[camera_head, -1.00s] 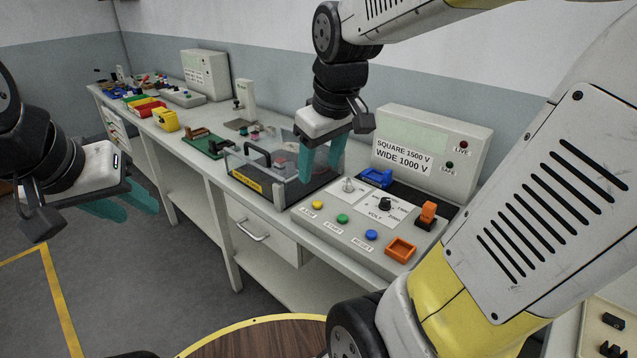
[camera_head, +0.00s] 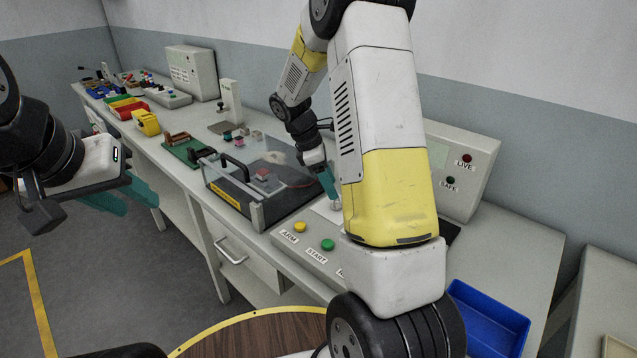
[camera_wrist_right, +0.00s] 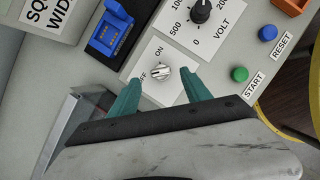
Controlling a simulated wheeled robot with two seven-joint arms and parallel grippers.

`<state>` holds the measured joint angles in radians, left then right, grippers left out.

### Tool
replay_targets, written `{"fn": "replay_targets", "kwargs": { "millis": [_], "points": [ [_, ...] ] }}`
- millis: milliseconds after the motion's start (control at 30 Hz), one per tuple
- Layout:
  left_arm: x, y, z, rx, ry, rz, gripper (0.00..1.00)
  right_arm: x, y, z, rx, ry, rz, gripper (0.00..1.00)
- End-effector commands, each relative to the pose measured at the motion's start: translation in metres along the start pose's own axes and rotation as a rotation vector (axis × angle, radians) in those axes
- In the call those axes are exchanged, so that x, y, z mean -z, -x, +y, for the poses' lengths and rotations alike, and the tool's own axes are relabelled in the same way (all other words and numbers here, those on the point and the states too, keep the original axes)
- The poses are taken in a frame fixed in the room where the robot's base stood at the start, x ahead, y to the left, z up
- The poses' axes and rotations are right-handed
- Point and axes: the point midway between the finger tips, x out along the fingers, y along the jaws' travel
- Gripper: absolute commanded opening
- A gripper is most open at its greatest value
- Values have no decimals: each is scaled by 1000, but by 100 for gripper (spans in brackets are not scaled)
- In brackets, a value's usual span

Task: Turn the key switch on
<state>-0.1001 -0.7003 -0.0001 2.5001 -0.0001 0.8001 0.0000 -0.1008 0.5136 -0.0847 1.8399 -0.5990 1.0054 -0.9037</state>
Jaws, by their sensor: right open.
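The key switch (camera_wrist_right: 161,72) is a small silver knob on a white plate marked ON and OFF in the right wrist view. Its pointer looks turned toward the OFF side, though the small marking is hard to read. My right gripper (camera_wrist_right: 157,90) is open, with its two teal fingers on either side of the switch and their tips near the plate. I cannot tell whether they touch the knob. In the head view, my right gripper (camera_head: 330,188) is partly hidden behind my own arm. My left gripper (camera_head: 125,200) hangs over the floor at the left, apart from the bench.
The control panel has a yellow ARM button (camera_head: 300,227), a green START button (camera_head: 327,244), a blue RESET button (camera_wrist_right: 268,33) and a black VOLT dial (camera_wrist_right: 200,11). A clear-lidded box (camera_head: 262,185) stands left of it. A blue tray (camera_head: 490,320) lies at the right.

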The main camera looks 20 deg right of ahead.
Motion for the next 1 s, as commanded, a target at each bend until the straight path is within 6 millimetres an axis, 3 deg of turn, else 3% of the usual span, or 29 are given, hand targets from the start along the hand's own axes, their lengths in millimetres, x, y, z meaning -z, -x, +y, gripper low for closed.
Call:
{"fn": "replay_targets", "kwargs": {
  "millis": [233, 600, 900, 1000],
  "points": [
    [0, 0, 0, 0, 0, 0, 36, 0, -34, -1, 2, -1, 1, 56],
    [0, 0, 0, 0, 0, 0, 36, 0, -42, 0, 0, -2, 2, 56],
    [0, 0, 0, 0, 0, 0, 36, 0, -42, 0, 0, -2, 2, 0],
    [0, 0, 0, 0, 0, 0, 36, 0, -41, 0, 0, -3, 2, 0]
  ]
}}
